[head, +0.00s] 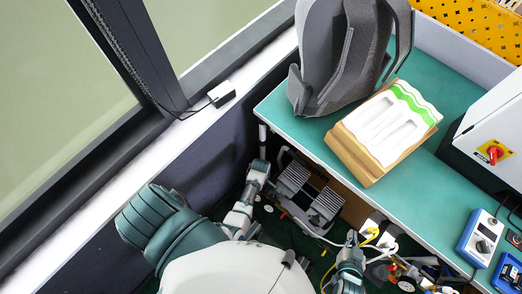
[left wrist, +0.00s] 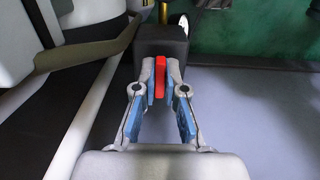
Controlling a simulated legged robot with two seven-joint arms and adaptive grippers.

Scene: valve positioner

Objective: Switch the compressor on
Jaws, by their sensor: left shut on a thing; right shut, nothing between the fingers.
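A small red switch (left wrist: 160,76) stands out from a black box (left wrist: 160,43) in the left wrist view. My left gripper (left wrist: 159,92) is shut on the red switch, with a blue-padded finger on each side of it. In the head view, the compressor (head: 308,194) shows grey finned parts on the floor beside the bench. My left arm reaches down to its left side; the left fingertips and the switch cannot be made out there. My right gripper (head: 351,245) is low at the bottom, right of the compressor, shut and apparently empty.
A green-topped bench (head: 296,128) holds a grey backpack (head: 345,55), a cardboard box with a white insert (head: 385,125) and a grey cabinet with a red-yellow knob (head: 494,153). Cables and loose parts (head: 405,270) clutter the area right of my right gripper. A window wall is at left.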

